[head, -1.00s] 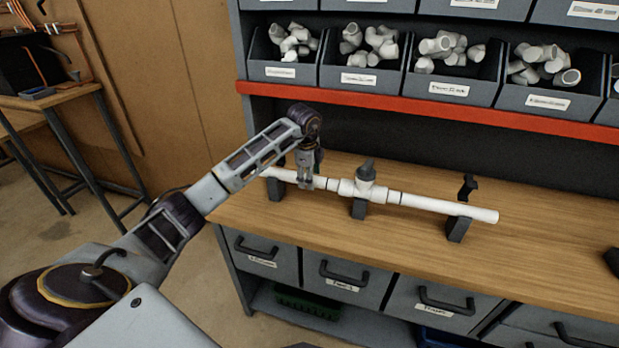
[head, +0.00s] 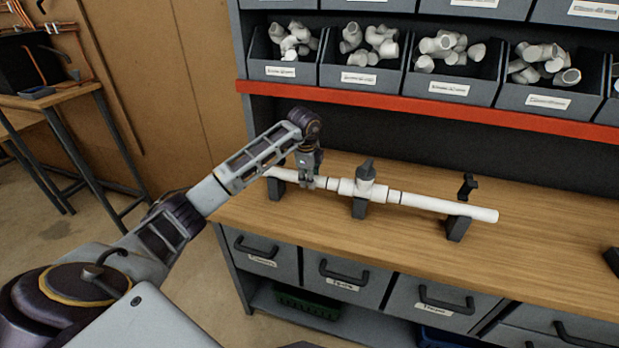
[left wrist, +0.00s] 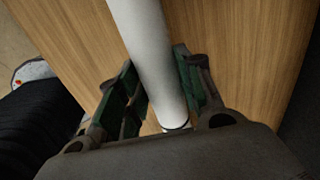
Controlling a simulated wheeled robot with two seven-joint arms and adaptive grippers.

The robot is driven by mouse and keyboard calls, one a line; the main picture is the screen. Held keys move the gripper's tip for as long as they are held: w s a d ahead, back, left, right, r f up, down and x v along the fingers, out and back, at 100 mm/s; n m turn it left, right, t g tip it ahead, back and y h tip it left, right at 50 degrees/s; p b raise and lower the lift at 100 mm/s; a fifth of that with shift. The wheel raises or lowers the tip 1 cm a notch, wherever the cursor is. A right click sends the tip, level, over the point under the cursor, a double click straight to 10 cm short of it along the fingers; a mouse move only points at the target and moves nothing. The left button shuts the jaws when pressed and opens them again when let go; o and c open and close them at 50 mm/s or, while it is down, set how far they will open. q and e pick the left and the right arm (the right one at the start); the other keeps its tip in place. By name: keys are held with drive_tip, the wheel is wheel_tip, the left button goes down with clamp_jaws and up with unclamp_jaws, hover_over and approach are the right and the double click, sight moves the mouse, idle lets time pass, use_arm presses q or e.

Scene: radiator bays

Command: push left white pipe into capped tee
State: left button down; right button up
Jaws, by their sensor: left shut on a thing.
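The left white pipe (head: 283,175) lies level on a dark stand, running toward the capped tee (head: 347,187). The tee is white with a dark grey cap (head: 366,170) on top and rests on a middle stand. My left gripper (head: 307,184) comes down from above and is shut on the left pipe, left of the tee. In the left wrist view the pipe (left wrist: 150,55) passes between the two green-padded fingers. A dark ring shows on the pipe between gripper and tee. The pipe's joint with the tee is too small to judge. My right gripper is not in view.
A right white pipe (head: 440,205) extends from the tee's other side over a dark stand (head: 457,228). A small black upright holder (head: 467,187) stands behind it. Bins of white fittings (head: 370,58) sit above the red shelf edge (head: 430,104). The front bench top is clear.

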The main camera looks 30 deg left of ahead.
sight(321, 178)
use_arm(q)
drive_tip(key=shift+w+d, duration=0.2)
drive_tip(key=shift+d, duration=0.8)
drive_tip(key=shift+w+d, duration=0.2)
drive_tip(key=shift+d, duration=0.75)
drive_tip(key=c, duration=1.3)
unclamp_jaws()
drive_tip(key=o, duration=0.3)
drive_tip(key=shift+w+d, duration=0.1)
drive_tip(key=shift+d, duration=0.05)
drive_tip(key=shift+o, duration=0.2)
drive_tip(key=shift+a+r, duration=0.1)
drive_tip(key=shift+a, duration=0.1)
wheel_tip(321, 178, up, 12)
drive_tip(key=s, duration=0.2)
drive_tip(key=shift+s+d, duration=0.15)
drive_tip(key=shift+d, duration=0.2)
